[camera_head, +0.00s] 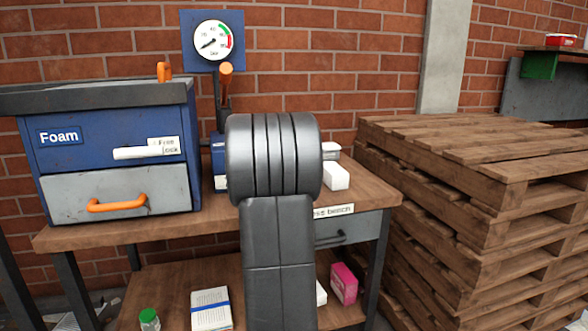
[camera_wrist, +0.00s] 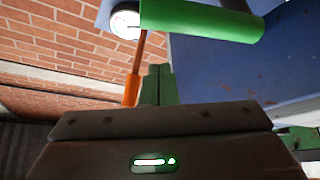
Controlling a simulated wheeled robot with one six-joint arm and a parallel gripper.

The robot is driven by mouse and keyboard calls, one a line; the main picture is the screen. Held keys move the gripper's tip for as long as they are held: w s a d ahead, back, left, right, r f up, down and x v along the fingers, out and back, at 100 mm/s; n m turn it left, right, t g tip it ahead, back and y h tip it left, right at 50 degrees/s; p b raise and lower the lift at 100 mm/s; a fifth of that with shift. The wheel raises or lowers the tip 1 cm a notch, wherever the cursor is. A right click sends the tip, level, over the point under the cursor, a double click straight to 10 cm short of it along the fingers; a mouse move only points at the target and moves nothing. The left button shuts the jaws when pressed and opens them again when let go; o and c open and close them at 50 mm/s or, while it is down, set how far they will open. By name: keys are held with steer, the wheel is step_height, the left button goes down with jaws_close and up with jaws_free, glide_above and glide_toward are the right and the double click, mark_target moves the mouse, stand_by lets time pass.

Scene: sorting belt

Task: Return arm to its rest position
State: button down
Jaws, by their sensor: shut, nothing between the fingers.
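My arm (camera_head: 278,240) rises in the middle of the head view in front of the bench. It hides my gripper there. In the wrist view, my gripper (camera_wrist: 158,84) shows as two green fingers close together, shut and empty. Its dark body with a lit green panel fills the bottom of that view. An orange-handled lever (camera_wrist: 134,82) appears just left of the fingers, with the round gauge (camera_wrist: 125,22) above it. I cannot tell the distance between the fingers and the lever.
The wooden bench (camera_head: 75,238) holds a blue Foam box (camera_head: 105,132) at left and a white block (camera_head: 336,176) at right. The gauge (camera_head: 212,40) is behind. Stacked pallets (camera_head: 470,190) crowd the right. A green cylinder (camera_wrist: 203,20) crosses the top of the wrist view.

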steer(key=a+n+g+p, duration=0.6)
steer(key=n+p, duration=0.5)
steer(key=p, duration=0.8)
steer(key=shift+s+a+r+n+p, duration=0.25)
steer(key=shift+s+r+n+p, duration=0.05)
steer(key=shift+r+n, duration=0.1)
steer(key=shift+f, duration=0.1)
steer(key=shift+f, duration=0.1)
